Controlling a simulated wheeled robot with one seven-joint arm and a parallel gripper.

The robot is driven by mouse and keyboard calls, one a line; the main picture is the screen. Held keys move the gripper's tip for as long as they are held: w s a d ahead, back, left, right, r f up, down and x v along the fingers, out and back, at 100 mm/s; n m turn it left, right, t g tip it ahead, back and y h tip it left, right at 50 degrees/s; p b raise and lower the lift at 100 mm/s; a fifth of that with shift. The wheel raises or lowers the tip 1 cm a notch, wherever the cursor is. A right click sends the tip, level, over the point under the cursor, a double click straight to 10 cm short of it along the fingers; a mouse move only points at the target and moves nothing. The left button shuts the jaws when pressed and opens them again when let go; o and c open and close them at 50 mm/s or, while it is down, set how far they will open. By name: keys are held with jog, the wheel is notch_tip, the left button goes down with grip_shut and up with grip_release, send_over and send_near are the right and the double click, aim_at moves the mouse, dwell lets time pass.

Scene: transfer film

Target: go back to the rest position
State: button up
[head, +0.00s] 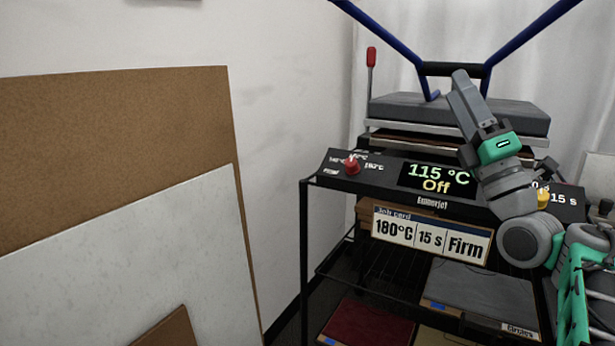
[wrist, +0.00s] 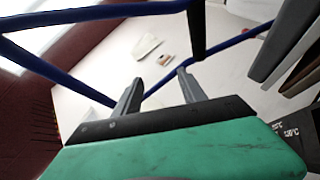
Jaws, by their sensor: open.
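My gripper (head: 459,78) points upward in front of the heat press, its grey fingers overlapping the press's upper plate (head: 410,112) in the head view. The blue frame also crosses the wrist view (wrist: 90,14). I cannot tell whether the fingers touch it.
The press display (head: 437,178) reads 115 °C, Off. A red knob (head: 351,165) and a yellow knob (head: 543,198) flank it. The job card (head: 432,236) reads 180°C, 15 s, Firm. Folded cloths (head: 366,325) lie on the shelf below. Large boards (head: 120,150) stand at left.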

jog(key=w+a+m+g+h+p, duration=0.4)
jog(key=w+a+m+g+p, duration=0.4)
jog(key=p, duration=0.5)
jog(key=s+a+f+m+g+h+p, duration=0.3)
jog(key=a+f+m+p, duration=0.15)
jog(key=m+p, duration=0.35)
jog(key=s+f+m+g+h+p, duration=0.1)
jog(key=s+f+m+g+p, duration=0.2)
jog(key=s, duration=0.4)
jog(key=s+d+f+m+g+h+p, duration=0.1)
jog(key=s+f+m+g+p, duration=0.2)
jog(key=s+p, duration=0.4)
jog(key=s+d+f+m+g+h+p, duration=0.1)
jog(key=s+f+m+g+p, duration=0.2)
jog(key=s+m+g+p, duration=0.2)
jog(key=s+m, duration=0.2)
jog(key=s, duration=0.2)
jog(key=shift+s+f+h+p, duration=0.15)
jog(key=shift+s+h+p, duration=0.15)
jog(key=shift+h, duration=0.1)
